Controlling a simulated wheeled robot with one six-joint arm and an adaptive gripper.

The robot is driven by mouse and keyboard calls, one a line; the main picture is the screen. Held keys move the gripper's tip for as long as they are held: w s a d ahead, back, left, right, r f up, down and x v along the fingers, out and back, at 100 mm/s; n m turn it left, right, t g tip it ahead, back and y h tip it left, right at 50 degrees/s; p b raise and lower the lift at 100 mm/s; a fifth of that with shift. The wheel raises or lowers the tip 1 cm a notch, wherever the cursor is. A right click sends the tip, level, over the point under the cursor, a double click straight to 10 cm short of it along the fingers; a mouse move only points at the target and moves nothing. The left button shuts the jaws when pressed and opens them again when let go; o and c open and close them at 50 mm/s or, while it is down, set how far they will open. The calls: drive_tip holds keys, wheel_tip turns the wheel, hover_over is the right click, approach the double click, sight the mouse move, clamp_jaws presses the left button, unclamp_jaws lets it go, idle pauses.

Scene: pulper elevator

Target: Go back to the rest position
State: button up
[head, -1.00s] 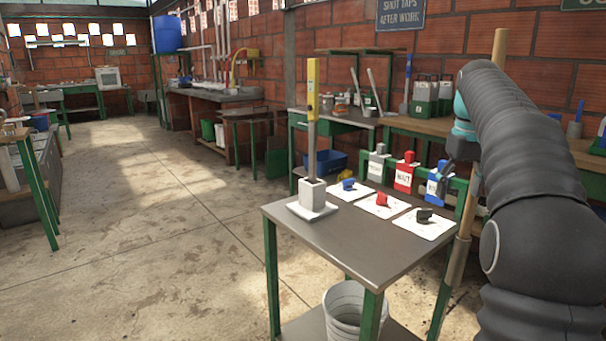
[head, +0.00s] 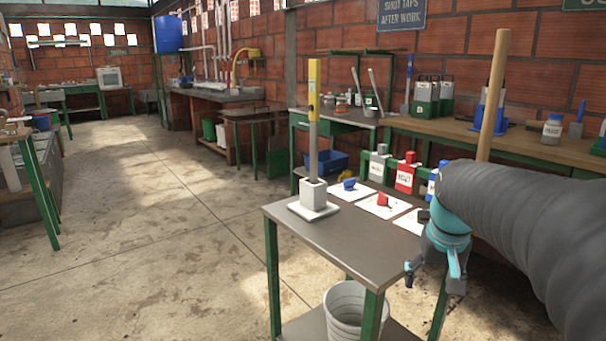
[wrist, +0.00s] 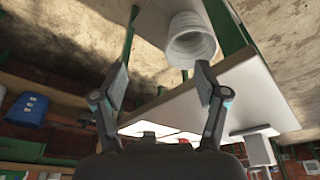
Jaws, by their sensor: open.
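My gripper (head: 432,278) is at the front right of the grey table (head: 325,232) in the head view. Its fingers point down and are spread with nothing between them. My black-sleeved arm comes in from the right and hides part of the scene behind it. In the wrist view my gripper (wrist: 168,72) also shows two parted, empty fingers, with the table edge and a white bucket (wrist: 190,40) beyond them.
A grey block with an upright yellow-topped bar (head: 313,130) stands on the table. White sheets hold a blue piece (head: 349,184), a red piece (head: 383,199) and a dark piece partly hidden by my arm. A wooden pole (head: 492,95) rises behind my arm. The floor at left is clear.

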drive_tip(key=s+a+f+n+t, duration=0.1)
drive_tip(key=s+a, duration=0.3)
drive_tip(key=s, duration=0.5)
drive_tip(key=s+a+f+t, duration=0.1)
drive_tip(key=s+a+f, duration=0.2)
drive_tip(key=s, duration=0.6)
drive_tip(key=shift+a+n+t+y, duration=0.3)
drive_tip(key=shift+a+n, duration=0.1)
drive_tip(key=shift+a, duration=0.4)
drive_tip(key=shift+f, duration=0.1)
